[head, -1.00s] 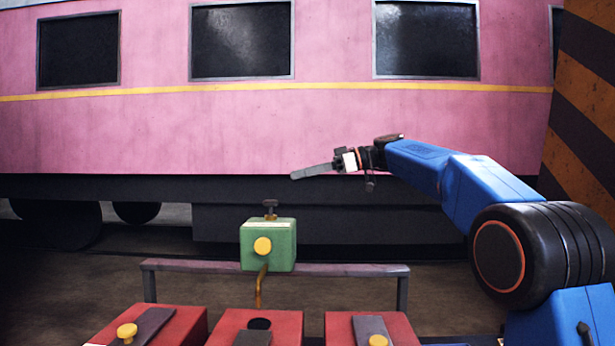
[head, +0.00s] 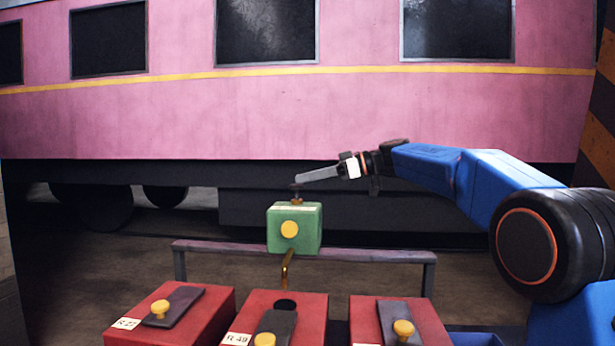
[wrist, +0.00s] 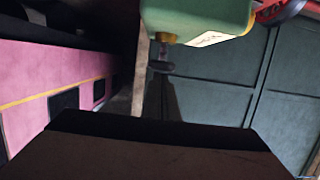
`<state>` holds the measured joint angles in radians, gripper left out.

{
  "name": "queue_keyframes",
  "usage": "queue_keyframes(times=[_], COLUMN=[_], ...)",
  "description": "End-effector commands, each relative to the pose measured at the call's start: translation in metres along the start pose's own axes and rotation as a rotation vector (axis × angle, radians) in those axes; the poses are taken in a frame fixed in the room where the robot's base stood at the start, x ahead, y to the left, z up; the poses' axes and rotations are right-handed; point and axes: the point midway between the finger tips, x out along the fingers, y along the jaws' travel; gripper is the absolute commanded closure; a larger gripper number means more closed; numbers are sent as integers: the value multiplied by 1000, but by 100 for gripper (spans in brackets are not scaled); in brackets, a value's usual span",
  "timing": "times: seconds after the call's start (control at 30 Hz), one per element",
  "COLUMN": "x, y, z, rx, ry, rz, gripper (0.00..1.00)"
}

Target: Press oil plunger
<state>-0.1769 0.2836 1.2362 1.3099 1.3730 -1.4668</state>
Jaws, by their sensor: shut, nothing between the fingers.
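The green oil box (head: 294,229) has a yellow knob on its front and a bent brass spout (head: 287,268) below. Its oil plunger (head: 296,196) stands up from the top with a flat dark cap. My gripper (head: 298,180) is shut and empty, its long grey fingers pointing left with the tip at the plunger cap. In the wrist view the green box (wrist: 200,16) is at the top, with the plunger (wrist: 163,55) pointing down toward my fingers (wrist: 160,150). I cannot tell whether the tip touches the cap.
The oil box is at a low rail (head: 360,254). In front are red boxes (head: 198,309) with dark lids and yellow knobs; the middle one has a dark round hole (head: 285,305). A pink rail carriage (head: 180,115) stands behind. A striped pillar (head: 600,130) is at right.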

Motion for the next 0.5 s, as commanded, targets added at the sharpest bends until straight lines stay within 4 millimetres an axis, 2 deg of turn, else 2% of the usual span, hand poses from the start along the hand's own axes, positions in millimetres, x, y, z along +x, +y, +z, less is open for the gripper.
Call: queue_keyframes(times=[0.17, 0.37, 0.5], x=[1, 6, 7], y=[0, 0, 0], z=[3, 25, 29], rx=[1, 2, 1], ry=[0, -1, -2], rz=[0, -1, -1], gripper=[100, 100, 100])
